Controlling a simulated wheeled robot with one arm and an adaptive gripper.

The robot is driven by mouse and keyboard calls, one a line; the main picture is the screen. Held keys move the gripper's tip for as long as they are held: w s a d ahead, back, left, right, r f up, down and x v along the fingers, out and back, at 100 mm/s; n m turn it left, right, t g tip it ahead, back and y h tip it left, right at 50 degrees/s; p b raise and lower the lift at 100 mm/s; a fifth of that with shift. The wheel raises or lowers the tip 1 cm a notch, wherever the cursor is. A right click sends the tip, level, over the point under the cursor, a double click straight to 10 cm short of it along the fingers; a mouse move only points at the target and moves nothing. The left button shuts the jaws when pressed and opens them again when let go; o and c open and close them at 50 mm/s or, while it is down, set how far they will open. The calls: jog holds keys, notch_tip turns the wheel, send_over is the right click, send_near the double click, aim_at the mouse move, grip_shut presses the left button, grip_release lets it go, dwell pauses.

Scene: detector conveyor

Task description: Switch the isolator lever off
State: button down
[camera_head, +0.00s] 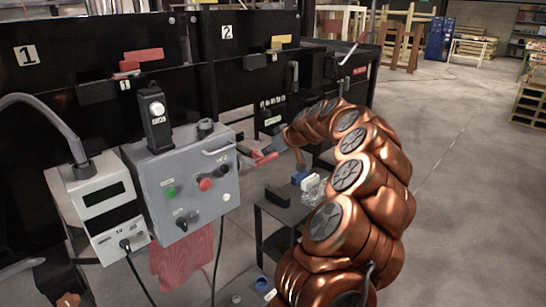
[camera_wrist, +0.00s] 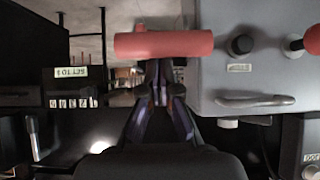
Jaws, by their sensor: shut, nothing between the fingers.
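The isolator lever with its red grip (camera_head: 264,158) sticks out from the right side of a grey control box (camera_head: 172,205). In the wrist view the red grip (camera_wrist: 165,44) lies crosswise at the top, next to the box face (camera_wrist: 225,80). My gripper (camera_head: 274,146) is at the lever in the head view. In the wrist view its fingers (camera_wrist: 160,70) are together with nothing between them. The tips end right at the grip's edge; I cannot tell whether they touch it. The lever's pivot is not clear.
The box bears a green button (camera_head: 170,192), a red knob (camera_head: 205,184), black knobs and a handle (camera_head: 217,149). A white meter unit (camera_head: 104,205) stands to its left. A small dark table (camera_head: 285,208) is below my arm. Open floor lies to the right.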

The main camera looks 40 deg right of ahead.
jog(key=f+b, duration=0.1)
jog(key=t+b, duration=0.1)
jog(key=f+b, duration=0.1)
jog(key=shift+s+a+f, duration=0.1)
jog(key=shift+s+f, duration=0.15)
jog(key=shift+f, duration=0.05)
notch_tip(320, 180, down, 13)
jog(key=w+b, duration=0.1)
jog(key=b, duration=1.2)
jog(key=shift+w, duration=0.35)
jog(key=shift+a+f, duration=0.1)
